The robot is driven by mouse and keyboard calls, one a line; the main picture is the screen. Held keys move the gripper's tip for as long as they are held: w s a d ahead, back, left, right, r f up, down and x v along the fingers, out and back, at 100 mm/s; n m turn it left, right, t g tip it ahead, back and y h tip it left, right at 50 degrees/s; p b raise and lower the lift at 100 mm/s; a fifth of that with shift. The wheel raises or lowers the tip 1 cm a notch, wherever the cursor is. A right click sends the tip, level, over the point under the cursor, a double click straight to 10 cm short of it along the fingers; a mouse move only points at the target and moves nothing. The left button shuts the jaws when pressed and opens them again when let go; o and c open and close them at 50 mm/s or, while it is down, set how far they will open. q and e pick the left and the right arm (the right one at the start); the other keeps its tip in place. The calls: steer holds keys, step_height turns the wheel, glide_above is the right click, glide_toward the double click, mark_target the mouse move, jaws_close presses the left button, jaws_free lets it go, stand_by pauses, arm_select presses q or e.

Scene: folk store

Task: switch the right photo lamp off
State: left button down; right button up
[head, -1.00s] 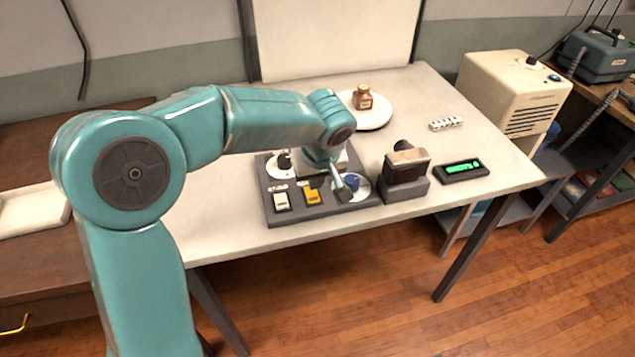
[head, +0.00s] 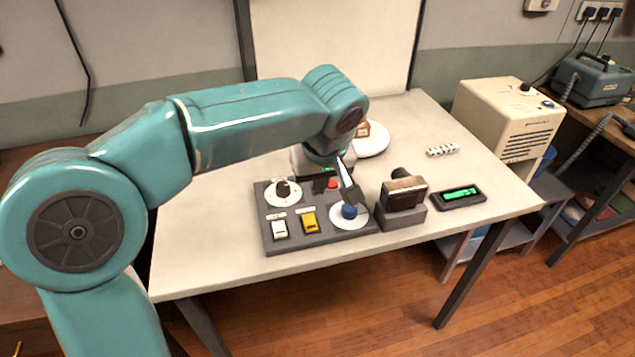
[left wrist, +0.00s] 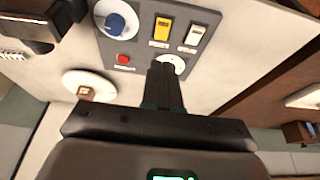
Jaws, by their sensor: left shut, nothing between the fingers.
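A grey control panel (head: 290,240) lies on the table. It carries a white rocker switch (head: 280,229), a yellow rocker switch (head: 310,222), a blue knob (head: 349,211), a black knob (head: 283,188) and a red button (head: 332,184). In the left wrist view the yellow switch (left wrist: 162,29) and white switch (left wrist: 195,35) sit side by side, beside the blue knob (left wrist: 115,23). Their labels are too small to read. My left gripper (head: 351,194) is shut and empty above the panel; its fingers (left wrist: 164,70) partly cover the black knob's dial in the wrist view. No photo lamp is recognisable. My right gripper is not in view.
A dark camera-like device (head: 403,195) stands right of the panel, and a green-lit display (head: 460,196) lies beyond it. A round white plate (head: 372,140) holds a small brown item. A white strip (head: 442,149) lies at the back right. The table's front edge is clear.

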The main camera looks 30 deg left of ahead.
arm_select(q)
steer(key=shift+w+a+r+b, duration=0.15)
steer(key=shift+w+a+b, duration=0.25)
steer(key=shift+a+b, duration=0.45)
glide_toward(308, 217)
steer(key=b+x, duration=0.1)
steer(key=x, duration=0.4)
steer(key=shift+a, duration=0.1)
steer(key=shift+x, duration=0.75)
